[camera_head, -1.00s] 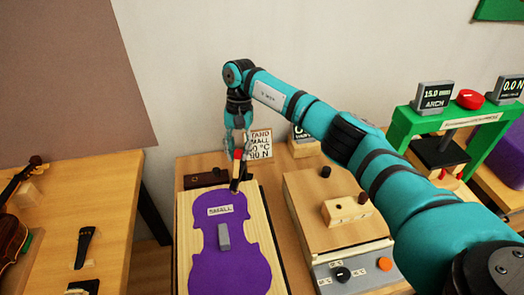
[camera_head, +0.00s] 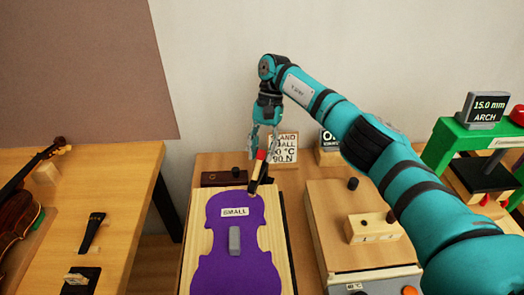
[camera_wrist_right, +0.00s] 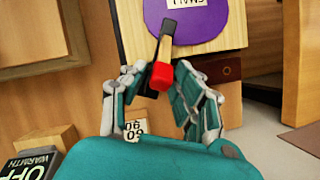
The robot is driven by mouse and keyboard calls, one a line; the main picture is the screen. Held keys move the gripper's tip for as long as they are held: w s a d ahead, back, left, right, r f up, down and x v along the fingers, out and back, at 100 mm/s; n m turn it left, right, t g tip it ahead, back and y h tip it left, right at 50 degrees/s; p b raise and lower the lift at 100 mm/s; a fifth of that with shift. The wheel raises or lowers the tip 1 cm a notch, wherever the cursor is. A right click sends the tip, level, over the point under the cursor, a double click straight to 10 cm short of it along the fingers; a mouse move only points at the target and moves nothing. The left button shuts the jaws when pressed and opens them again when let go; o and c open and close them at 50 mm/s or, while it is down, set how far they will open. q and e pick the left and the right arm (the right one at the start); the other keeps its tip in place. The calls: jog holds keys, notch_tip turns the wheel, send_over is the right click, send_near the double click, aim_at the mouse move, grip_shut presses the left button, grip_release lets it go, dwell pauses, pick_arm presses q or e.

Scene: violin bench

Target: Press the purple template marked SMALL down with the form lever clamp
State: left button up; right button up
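The purple violin-shaped template (camera_head: 215,245) marked SMALL lies flat on a pale wooden board (camera_head: 279,270), with a grey block (camera_head: 234,240) on its middle. The form lever clamp (camera_head: 255,178), a dark lever with a red end, stands tilted at the template's far edge. In the right wrist view its dark arm (camera_wrist_right: 168,27) overlaps the template; I cannot tell whether it presses on it. My right gripper (camera_head: 265,146) points down over the red end (camera_wrist_right: 160,76). My left gripper is out of view.
A wooden box (camera_head: 335,220) with dark knobs stands right of the board. Small signs (camera_head: 283,150) stand behind. A green press frame (camera_head: 443,145) is at the far right. A separate table (camera_head: 125,200) at left holds a violin (camera_head: 15,215) and fittings.

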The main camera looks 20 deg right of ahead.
jog(key=shift+o, duration=1.1)
jog(key=shift+w+r, duration=0.1)
jog(key=shift+r, duration=0.05)
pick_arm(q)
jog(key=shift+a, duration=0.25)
pick_arm(e)
jog(key=v, duration=0.7)
